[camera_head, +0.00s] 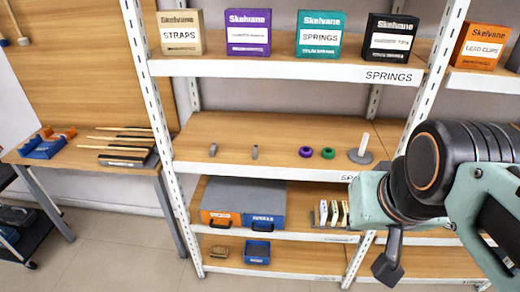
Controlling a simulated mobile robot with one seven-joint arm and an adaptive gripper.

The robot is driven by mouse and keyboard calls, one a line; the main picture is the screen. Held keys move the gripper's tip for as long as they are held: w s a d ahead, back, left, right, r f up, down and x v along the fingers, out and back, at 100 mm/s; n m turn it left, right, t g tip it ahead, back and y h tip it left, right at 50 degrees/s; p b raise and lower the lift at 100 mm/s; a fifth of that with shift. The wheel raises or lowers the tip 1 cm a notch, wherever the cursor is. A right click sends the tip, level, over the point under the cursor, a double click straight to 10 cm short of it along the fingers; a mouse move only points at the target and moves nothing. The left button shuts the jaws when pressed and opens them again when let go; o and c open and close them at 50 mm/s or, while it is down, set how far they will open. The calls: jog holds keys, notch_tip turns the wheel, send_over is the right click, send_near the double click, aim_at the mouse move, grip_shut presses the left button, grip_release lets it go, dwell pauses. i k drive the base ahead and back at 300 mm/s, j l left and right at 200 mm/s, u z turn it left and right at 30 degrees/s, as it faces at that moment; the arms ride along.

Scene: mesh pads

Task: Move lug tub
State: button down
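No label reading "lug" is legible, so I cannot tell which container is the lug tub. A small open blue bin (257,252) sits on the lowest shelf. Another blue tub (46,148) with orange parts by it is on the wooden table at the left. My gripper (388,268) hangs at the lower right, in front of the shelving and apart from both tubs. Only a dark part of its end shows, so its opening and anything between its fingers cannot be made out.
Labelled boxes, including a purple box (248,32), line the top shelf. The middle shelf (220,128) holds small parts, rings and a spindle, with free room. White uprights frame the shelves. A dark cart (30,235) stands at lower left.

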aim_at(255, 252)
jog(key=i+j, duration=0.1)
jog(key=j, duration=0.5)
jog(key=i+j, duration=0.1)
jog(key=j, duration=0.5)
jog(key=i+j+z, duration=0.1)
jog(key=j, duration=0.55)
jog(key=i+j, duration=0.1)
jog(key=j, duration=0.5)
jog(key=i+j, duration=0.1)
jog(key=j, duration=0.5)
jog(key=z, duration=0.05)
